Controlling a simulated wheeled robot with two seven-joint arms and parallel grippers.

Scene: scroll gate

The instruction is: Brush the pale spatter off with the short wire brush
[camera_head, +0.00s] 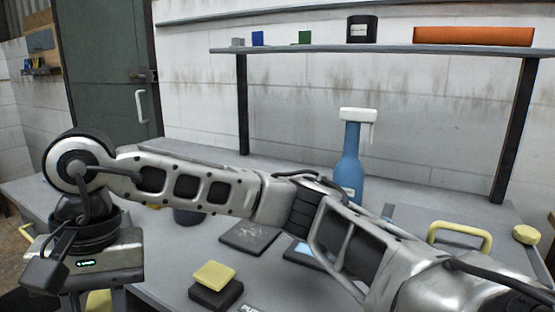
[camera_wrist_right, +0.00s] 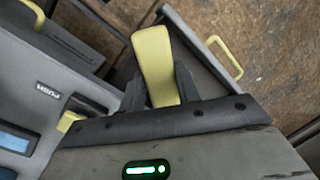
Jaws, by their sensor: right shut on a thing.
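My right arm crosses the head view from the right, and my right gripper (camera_head: 98,296) hangs at the lower left, its fingers mostly hidden. In the right wrist view, my right gripper (camera_wrist_right: 158,95) is shut on a broad yellow handle-like piece (camera_wrist_right: 154,55). No bristles show, so I cannot tell whether this is the short wire brush. A dark flat plate (camera_head: 249,238) with pale marks like spatter lies on the bench, apart from the gripper and partly behind my arm. My left gripper is not in view.
A dark block with a yellow top (camera_head: 214,274) stands on the grey bench. A blue spray bottle (camera_head: 349,164) stands behind my arm. A yellow bow handle (camera_head: 461,235) is at the right. In the wrist view, a grey drawer-like box has a yellow handle (camera_wrist_right: 226,55) over brown floor.

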